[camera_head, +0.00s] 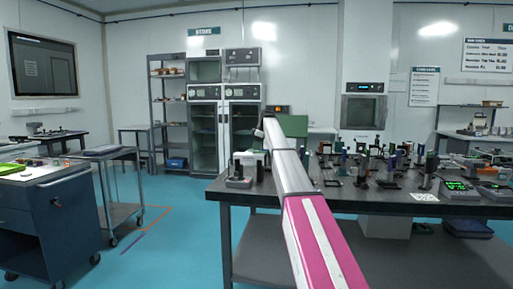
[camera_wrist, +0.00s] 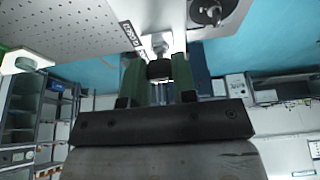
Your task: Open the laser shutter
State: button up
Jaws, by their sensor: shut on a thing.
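In the wrist view my gripper (camera_wrist: 158,72) has two green fingers, one on each side of a small black piece (camera_wrist: 159,69). It is shut on this piece, which looks like the handle of the shutter. A pale metal part (camera_wrist: 156,43) adjoins it just beyond the fingertips. A dark label (camera_wrist: 130,33) beside it appears to read "CLOSED". A silvery block with a round dark fitting (camera_wrist: 207,12) is at the top right. In the head view my arm runs over the optical table (camera_head: 345,202), and the fingers and shutter cannot be made out.
Many optical mounts (camera_head: 362,170) and a lit green display unit (camera_head: 455,186) crowd the table. A perforated grey plate (camera_wrist: 65,28) fills the wrist view's upper left. A blue cabinet (camera_head: 50,215) and a trolley (camera_head: 118,195) stand left. Blue floor between them and the table is clear.

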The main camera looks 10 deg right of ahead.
jog(key=h, duration=0.2)
jog(key=a+g+h, duration=0.1)
jog(key=shift+w+a+r, duration=0.1)
jog(key=shift+w+r, duration=0.15)
jog(key=shift+w, duration=0.05)
jog(key=h, duration=0.1)
jog(key=a+h, duration=0.1)
jog(key=h, duration=0.1)
jog(key=shift+w+g, duration=0.15)
jog(key=shift+g, duration=0.25)
jog(key=shift+w+a+f+g+h, duration=0.1)
jog(key=shift+a+g+h, duration=0.3)
jog(key=shift+h, duration=0.8)
jog(key=shift+w+a+f+g+h, duration=0.1)
jog(key=shift+a+f+g+h, duration=0.1)
jog(key=shift+h, duration=0.45)
jog(key=shift+a+f+g+h, duration=0.1)
jog(key=shift+a+g+h, duration=0.1)
jog(key=shift+h, duration=0.45)
jog(key=o, duration=0.9)
